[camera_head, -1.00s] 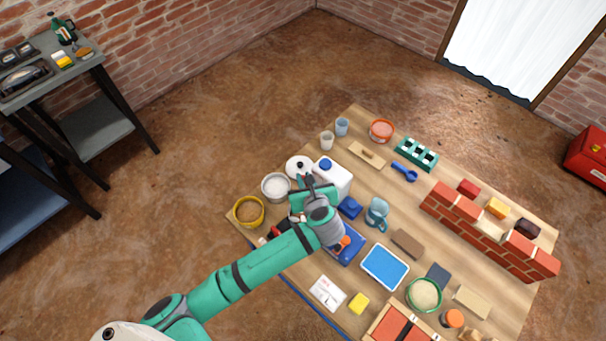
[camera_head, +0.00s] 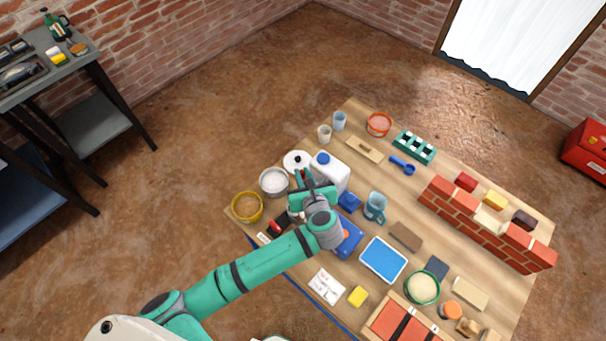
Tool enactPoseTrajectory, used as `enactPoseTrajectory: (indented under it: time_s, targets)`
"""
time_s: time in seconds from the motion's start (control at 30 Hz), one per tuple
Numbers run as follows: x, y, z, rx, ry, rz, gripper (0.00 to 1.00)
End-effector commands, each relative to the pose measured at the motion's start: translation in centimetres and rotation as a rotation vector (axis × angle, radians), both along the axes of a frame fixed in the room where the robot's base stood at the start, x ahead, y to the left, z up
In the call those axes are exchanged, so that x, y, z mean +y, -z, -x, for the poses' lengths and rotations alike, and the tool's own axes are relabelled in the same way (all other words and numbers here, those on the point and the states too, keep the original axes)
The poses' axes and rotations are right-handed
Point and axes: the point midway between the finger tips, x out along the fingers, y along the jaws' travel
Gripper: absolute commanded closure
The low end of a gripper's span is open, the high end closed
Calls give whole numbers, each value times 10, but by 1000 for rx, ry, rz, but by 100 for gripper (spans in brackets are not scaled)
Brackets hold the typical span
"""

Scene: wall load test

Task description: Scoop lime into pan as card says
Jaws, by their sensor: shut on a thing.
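A round tub of white powder (camera_head: 274,183), which looks like the lime, stands at the table's left side. My gripper (camera_head: 303,181) is just right of this tub, pointing toward the back of the table. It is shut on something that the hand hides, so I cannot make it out. A blue device (camera_head: 349,239), perhaps a scale, is partly hidden under my wrist; I cannot tell whether a pan is on it. A white card (camera_head: 327,286) with red marks lies near the front edge; its writing is too small to read. A blue scoop (camera_head: 402,166) lies toward the back.
A yellow-rimmed tub (camera_head: 247,207) stands left of my gripper. A white jug with a blue cap (camera_head: 328,171) stands close behind it. A blue tray (camera_head: 384,260), a blue-grey mug (camera_head: 375,207) and a low brick wall (camera_head: 480,230) are to the right.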

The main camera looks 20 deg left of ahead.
Motion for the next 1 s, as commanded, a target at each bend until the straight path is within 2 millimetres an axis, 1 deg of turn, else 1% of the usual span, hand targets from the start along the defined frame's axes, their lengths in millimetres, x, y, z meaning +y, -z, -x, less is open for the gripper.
enactPoseTrajectory:
  time_s: [0.6,0.77,1.0]
  targets:
    - [0,-2,0,0,0,0,100]
    - [0,-10,0,-1,2,-1,100]
    - [0,-26,0,-1,1,-1,100]
